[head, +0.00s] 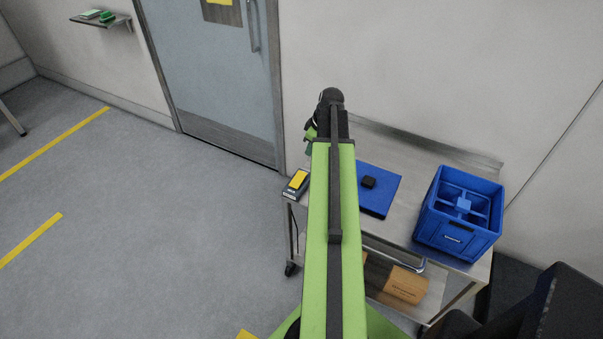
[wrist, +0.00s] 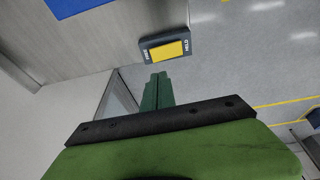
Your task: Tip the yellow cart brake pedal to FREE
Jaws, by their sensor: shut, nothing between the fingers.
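The yellow brake pedal (head: 298,179) sits in a dark housing at the cart's left corner in the head view. In the wrist view the pedal (wrist: 166,50) lies just beyond my fingertips. Its housing has small lettering at both ends; the right end reads HELD and the left label looks like FREE. I cannot tell which way the pedal is tipped. My gripper (wrist: 158,77) is shut and empty, its green fingers pointing at the pedal with a small gap in the picture. In the head view my gripper (head: 309,146) is mostly hidden behind my arm.
The steel cart (head: 409,229) carries a blue mat (head: 381,197) with a small black block (head: 369,182) and a blue divided crate (head: 451,237). A cardboard box (head: 397,282) is on the lower shelf. A wall and door (head: 212,70) stand behind. Floor at left is clear.

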